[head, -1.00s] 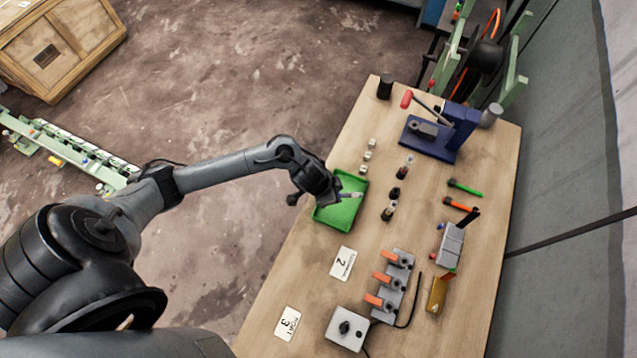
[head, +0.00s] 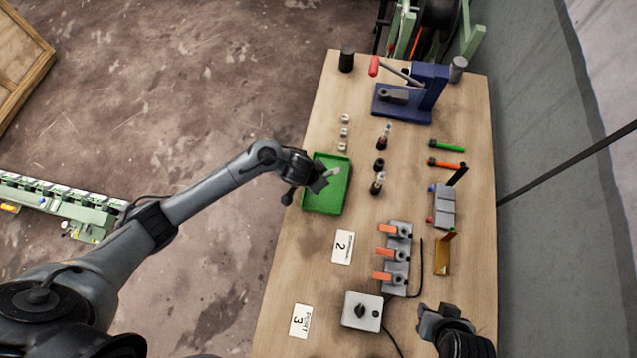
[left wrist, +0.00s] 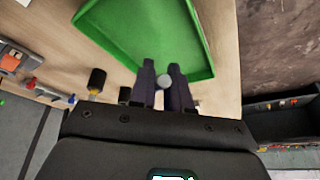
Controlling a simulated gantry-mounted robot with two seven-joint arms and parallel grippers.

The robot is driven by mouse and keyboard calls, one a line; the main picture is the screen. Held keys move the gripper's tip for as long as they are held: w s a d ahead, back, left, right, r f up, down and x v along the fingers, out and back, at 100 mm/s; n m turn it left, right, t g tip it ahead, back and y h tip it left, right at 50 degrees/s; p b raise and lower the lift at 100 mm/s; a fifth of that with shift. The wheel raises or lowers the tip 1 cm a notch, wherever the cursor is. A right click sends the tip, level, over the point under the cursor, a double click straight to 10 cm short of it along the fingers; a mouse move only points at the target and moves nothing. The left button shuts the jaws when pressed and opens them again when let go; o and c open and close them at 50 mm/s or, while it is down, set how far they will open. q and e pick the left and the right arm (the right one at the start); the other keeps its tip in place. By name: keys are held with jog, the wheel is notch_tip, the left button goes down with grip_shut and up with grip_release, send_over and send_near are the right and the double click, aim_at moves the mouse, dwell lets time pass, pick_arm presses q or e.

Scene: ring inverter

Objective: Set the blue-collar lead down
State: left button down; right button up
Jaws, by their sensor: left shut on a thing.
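My left gripper (head: 325,181) is over the green tray (head: 335,201). It is shut on a small pale grey piece (head: 334,172), taken as the blue-collar lead; no blue collar shows on it. In the left wrist view the piece's round grey end (left wrist: 164,81) sits between the two dark fingers (left wrist: 163,88), in front of the tray's wall (left wrist: 190,76). The rest of the piece is hidden, and I cannot tell whether it touches the tray. The tray's visible floor is empty. My right gripper (head: 438,318) is at the lower right by the table; its jaw opening is unclear.
A blue lever press (head: 425,90) is at the back. A grey block with orange levers (head: 397,255) and a box with a black knob (head: 361,312) stand nearer.

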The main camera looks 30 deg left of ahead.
pick_arm(q)
jog(key=shift+f+b, duration=0.4)
jog(key=shift+f, duration=1.3)
jog(key=c, duration=1.1)
grip_release()
jog(key=shift+f, duration=0.15)
